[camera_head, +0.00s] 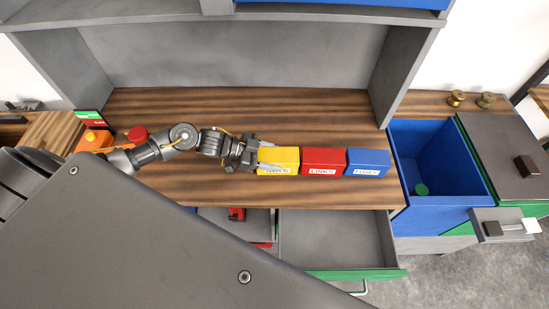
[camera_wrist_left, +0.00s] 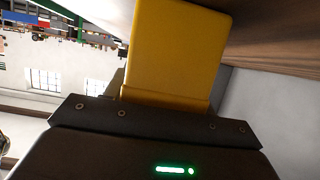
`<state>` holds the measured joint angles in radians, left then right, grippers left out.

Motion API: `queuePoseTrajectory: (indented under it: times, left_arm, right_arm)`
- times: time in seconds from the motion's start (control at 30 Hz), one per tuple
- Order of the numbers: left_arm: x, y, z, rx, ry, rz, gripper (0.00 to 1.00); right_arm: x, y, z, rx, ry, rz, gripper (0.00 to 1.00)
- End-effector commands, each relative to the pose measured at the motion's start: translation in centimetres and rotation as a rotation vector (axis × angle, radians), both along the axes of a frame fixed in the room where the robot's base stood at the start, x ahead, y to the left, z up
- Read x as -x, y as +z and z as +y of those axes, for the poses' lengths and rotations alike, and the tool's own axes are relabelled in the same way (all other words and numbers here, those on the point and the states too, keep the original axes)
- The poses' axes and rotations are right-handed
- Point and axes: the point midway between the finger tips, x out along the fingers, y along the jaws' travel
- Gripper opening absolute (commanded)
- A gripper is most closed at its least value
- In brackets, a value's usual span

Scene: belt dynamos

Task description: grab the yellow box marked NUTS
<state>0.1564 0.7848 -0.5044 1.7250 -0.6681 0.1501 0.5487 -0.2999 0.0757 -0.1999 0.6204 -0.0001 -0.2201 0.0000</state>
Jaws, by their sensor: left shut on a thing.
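The yellow box (camera_head: 279,156) stands on the wooden workbench in the head view, at the left end of a row of boxes. The fingertips are hidden in that view. My right gripper does not show.
A red box (camera_head: 323,157) marked LINKS and a blue box (camera_head: 368,158) stand right of the yellow one. The wooden bench top (camera_head: 200,190) is clear in front. An open drawer (camera_head: 335,240) lies below. A blue bin (camera_head: 437,165) holding a green item (camera_head: 421,190) is at right.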

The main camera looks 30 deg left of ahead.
Motion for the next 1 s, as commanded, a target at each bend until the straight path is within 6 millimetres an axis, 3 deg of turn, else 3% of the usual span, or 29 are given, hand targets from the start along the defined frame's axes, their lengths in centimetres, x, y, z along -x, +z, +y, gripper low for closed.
queuePoseTrajectory:
  times: [0.3, 0.67, 0.8, 1.0]
  left_arm:
    - [-0.1, 2.9, 0.0, 0.001, -0.003, -0.009, 0.13]
    - [5.0, 9.2, -1.7, 0.001, -0.004, -0.006, 0.13]
    - [8.2, 10.3, -2.7, 0.001, -0.005, -0.002, 0.13]
    - [11.4, 12.0, -3.8, 0.002, -0.003, -0.002, 0.13]
  right_arm:
    - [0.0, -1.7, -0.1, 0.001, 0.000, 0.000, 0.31]
    - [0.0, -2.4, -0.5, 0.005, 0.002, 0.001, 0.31]
    - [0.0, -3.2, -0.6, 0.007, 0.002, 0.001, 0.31]
    - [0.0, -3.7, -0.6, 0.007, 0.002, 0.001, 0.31]
